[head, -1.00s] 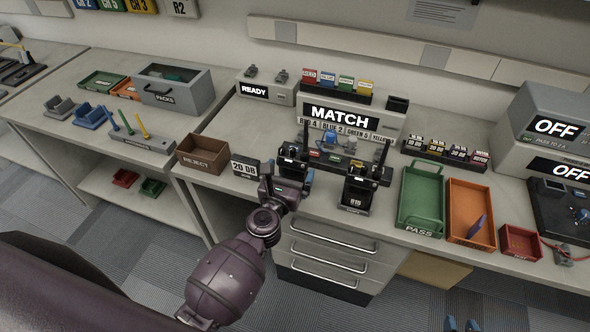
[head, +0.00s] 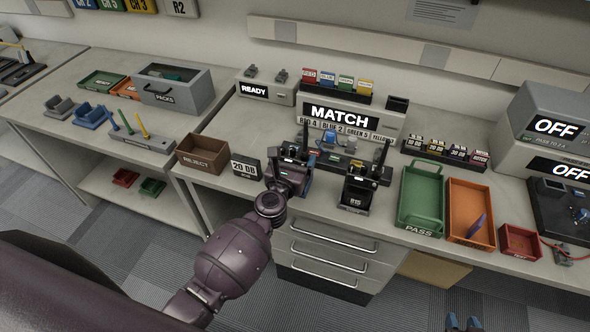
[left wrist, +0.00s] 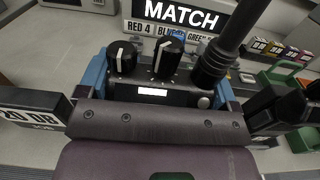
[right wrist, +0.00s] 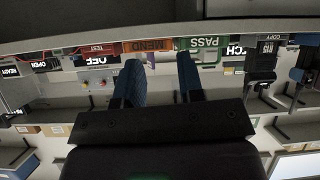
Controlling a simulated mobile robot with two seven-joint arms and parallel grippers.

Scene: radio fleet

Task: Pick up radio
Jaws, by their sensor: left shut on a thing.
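My left gripper (head: 290,178) is at the front of the bench, shut on a black radio (head: 311,161). In the left wrist view, the held radio (left wrist: 150,92) shows two knobs, a small lit screen and a thick antenna between the blue fingers. Its lower part is hidden by the gripper. My right gripper (head: 462,324) is low at the bottom edge of the head view, away from the bench. In the right wrist view, its blue fingers (right wrist: 160,78) are apart and empty.
A brown REJECT box (head: 180,158) and a 20 DB sign (head: 245,168) stand left of the held radio. The MATCH display (head: 390,122) is behind. A green PASS tray (head: 401,205), an orange tray (head: 453,232) and a red tray (head: 504,246) lie to the right.

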